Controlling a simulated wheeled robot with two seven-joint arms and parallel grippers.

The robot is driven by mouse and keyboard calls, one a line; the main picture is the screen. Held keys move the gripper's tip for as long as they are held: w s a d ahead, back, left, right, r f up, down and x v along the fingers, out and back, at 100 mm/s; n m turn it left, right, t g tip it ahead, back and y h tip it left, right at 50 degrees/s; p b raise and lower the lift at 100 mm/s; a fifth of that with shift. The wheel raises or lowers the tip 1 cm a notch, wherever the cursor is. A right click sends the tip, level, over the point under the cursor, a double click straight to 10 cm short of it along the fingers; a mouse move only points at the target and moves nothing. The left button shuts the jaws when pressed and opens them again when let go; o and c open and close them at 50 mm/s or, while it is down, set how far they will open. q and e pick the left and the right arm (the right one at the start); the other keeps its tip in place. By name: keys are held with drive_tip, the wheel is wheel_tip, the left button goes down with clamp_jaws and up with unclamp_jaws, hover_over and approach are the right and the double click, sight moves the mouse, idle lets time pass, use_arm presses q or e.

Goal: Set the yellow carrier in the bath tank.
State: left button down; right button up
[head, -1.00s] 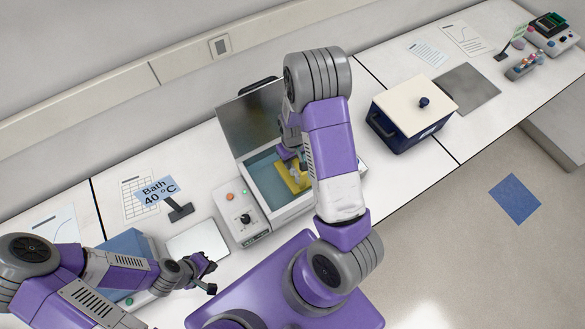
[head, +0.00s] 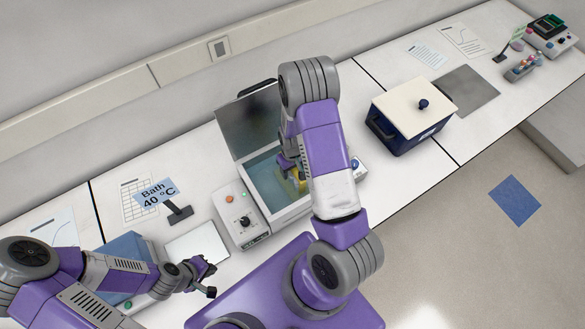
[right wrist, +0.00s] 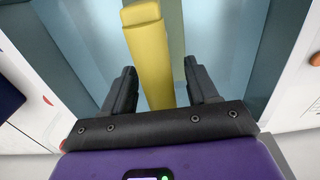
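The yellow carrier (head: 299,183) is inside the bath tank (head: 262,183), towards its right side, partly hidden by my right arm. In the right wrist view its long yellow bar (right wrist: 150,55) runs between the fingers. My right gripper (right wrist: 161,88) is open around the bar, with a visible gap on each side. In the head view the right gripper (head: 288,167) is low in the tank, mostly hidden by its own arm. The carrier's underside is hidden, so I cannot tell how it rests.
The bath's lid (head: 247,122) stands open behind the tank.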

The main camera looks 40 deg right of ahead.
wheel_tip(320, 180, up, 12)
drive_tip(key=shift+r+p, duration=0.2)
drive_tip(key=shift+p, duration=0.35)
